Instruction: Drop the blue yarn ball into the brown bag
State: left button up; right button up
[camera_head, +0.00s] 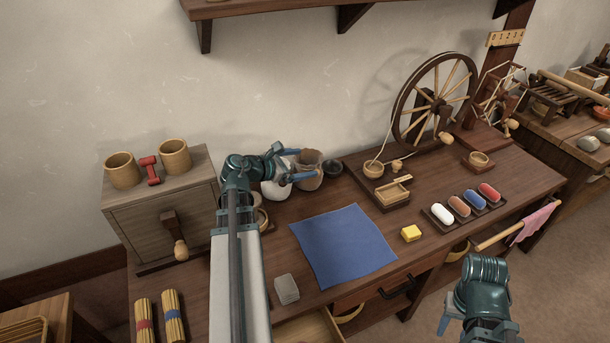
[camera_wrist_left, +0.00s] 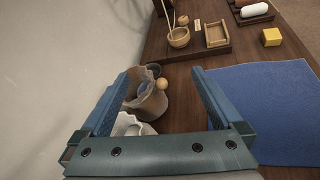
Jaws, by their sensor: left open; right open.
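The brown bag (camera_head: 309,181) stands open on the bench near the wall; it also shows in the left wrist view (camera_wrist_left: 152,106). My left gripper (camera_head: 301,164) is open over the bag, its fingers spread either side of the mouth in the wrist view. A bluish-grey patch (camera_wrist_left: 144,84) shows inside the bag's mouth; I cannot tell whether it is the blue yarn ball. No blue yarn ball shows clearly elsewhere. My right gripper (camera_head: 449,318) is low at the front right, away from the bag and partly hidden by its arm.
A white vessel (camera_head: 275,187) stands left of the bag, and a dark round pot (camera_head: 333,168) right of it. A blue cloth (camera_head: 343,246) lies in front. A spinning wheel (camera_head: 435,100) and a tray (camera_head: 438,222) of coloured rolls are to the right. A drawer chest (camera_head: 150,215) stands left.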

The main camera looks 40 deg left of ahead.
pick_arm(q)
jog(key=s+d, duration=0.3)
jog(key=shift+s+r, duration=0.15)
jog(key=shift+r, duration=0.05)
dwell(0.4)
